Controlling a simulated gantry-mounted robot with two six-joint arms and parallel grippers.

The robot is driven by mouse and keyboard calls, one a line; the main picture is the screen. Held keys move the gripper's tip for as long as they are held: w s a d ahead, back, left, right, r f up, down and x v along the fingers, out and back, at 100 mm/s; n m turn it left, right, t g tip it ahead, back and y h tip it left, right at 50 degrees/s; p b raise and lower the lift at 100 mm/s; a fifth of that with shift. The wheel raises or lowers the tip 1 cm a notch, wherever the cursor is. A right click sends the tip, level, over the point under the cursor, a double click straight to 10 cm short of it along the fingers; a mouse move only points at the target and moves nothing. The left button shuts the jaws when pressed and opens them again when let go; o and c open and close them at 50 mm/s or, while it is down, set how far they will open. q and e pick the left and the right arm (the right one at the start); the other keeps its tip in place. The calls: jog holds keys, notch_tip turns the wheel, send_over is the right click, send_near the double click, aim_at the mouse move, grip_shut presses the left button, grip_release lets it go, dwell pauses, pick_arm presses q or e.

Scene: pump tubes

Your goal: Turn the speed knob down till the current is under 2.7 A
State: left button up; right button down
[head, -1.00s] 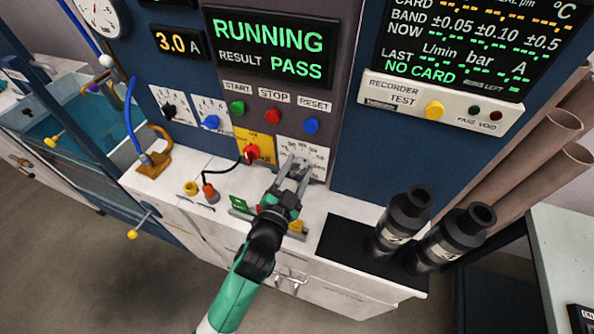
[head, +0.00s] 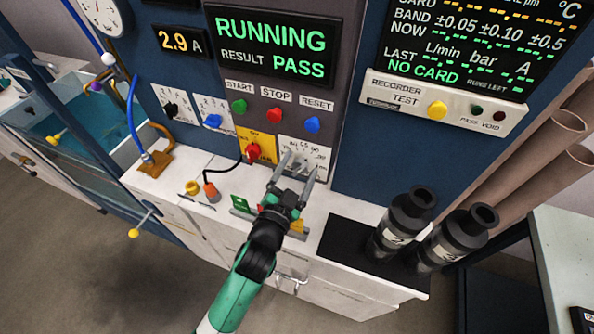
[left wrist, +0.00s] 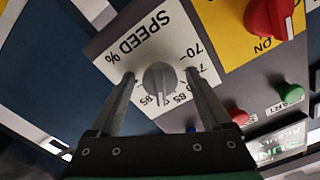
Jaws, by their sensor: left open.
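The speed knob (left wrist: 161,79) is a grey dial on a white plate marked SPEED %, with a scale that includes 70, 85 and 95. In the head view its white plate (head: 318,148) is on the grey panel, and the knob is partly hidden by my gripper. My left gripper (head: 298,165) is open, its fingers on either side of the knob; in the left wrist view the fingers (left wrist: 158,90) also straddle it. I cannot tell whether they touch it. The current display (head: 180,40) reads 2.9 A. My right gripper is not in view.
A red switch (head: 253,151) on a yellow plate is just left of the speed plate. Green, red and blue buttons sit above. The large display (head: 271,45) reads RUNNING, RESULT PASS. Two black cylinders (head: 405,222) stand on a dark mat at right.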

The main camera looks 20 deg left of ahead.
pick_arm(q)
jog(key=s+p, duration=0.1)
jog(key=s, duration=1)
jog(key=shift+s+d+p, duration=0.3)
jog(key=shift+d, duration=0.05)
jog(key=shift+a, duration=0.1)
